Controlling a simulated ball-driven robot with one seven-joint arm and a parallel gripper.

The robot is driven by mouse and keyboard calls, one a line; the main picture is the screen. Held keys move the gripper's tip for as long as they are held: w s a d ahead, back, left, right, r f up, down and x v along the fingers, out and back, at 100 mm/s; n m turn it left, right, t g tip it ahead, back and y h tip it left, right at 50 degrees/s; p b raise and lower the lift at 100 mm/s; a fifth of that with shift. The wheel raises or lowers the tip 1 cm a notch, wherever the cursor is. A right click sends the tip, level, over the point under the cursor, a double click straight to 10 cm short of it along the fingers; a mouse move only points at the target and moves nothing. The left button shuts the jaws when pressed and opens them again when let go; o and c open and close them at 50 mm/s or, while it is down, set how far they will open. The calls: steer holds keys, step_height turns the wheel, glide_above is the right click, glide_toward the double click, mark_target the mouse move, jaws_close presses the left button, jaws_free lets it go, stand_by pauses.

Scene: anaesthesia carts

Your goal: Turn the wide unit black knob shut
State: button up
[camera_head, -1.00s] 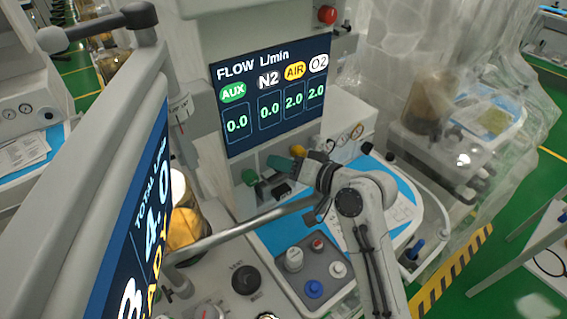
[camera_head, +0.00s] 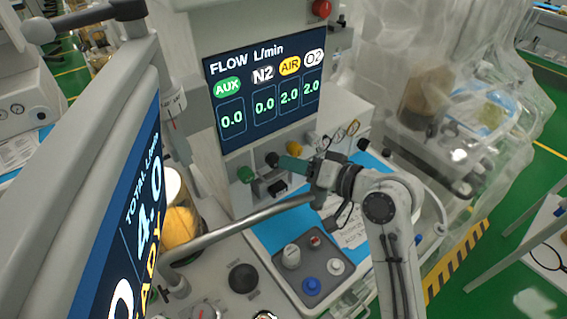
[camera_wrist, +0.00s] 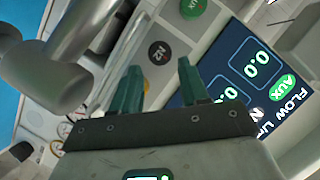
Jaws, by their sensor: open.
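The wide unit has a flow screen (camera_head: 265,90) showing AUX 0.0, N2 0.0, AIR 2.0 and O2 2.0. A black knob (camera_head: 272,160) sits below the screen, between a green knob and a yellow knob. In the wrist view the black knob (camera_wrist: 159,52) is round, marked N2, and appears between and beyond my fingertips. My gripper (camera_head: 284,161) has green fingers pointing left at the black knob, with the tips close to it. In the wrist view my gripper (camera_wrist: 160,78) is open with nothing between its fingers. I cannot tell whether it touches the knob.
The green knob (camera_head: 246,174) and yellow knob (camera_head: 294,149) are close on either side. A grey bar (camera_head: 240,222) crosses in front, below my gripper; it looms large in the wrist view (camera_wrist: 75,60). A tilted monitor (camera_head: 125,220) stands at the left. A blue mat (camera_head: 270,236) lies below.

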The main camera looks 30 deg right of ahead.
steer(key=v, duration=0.6)
steer(key=shift+b, duration=0.3)
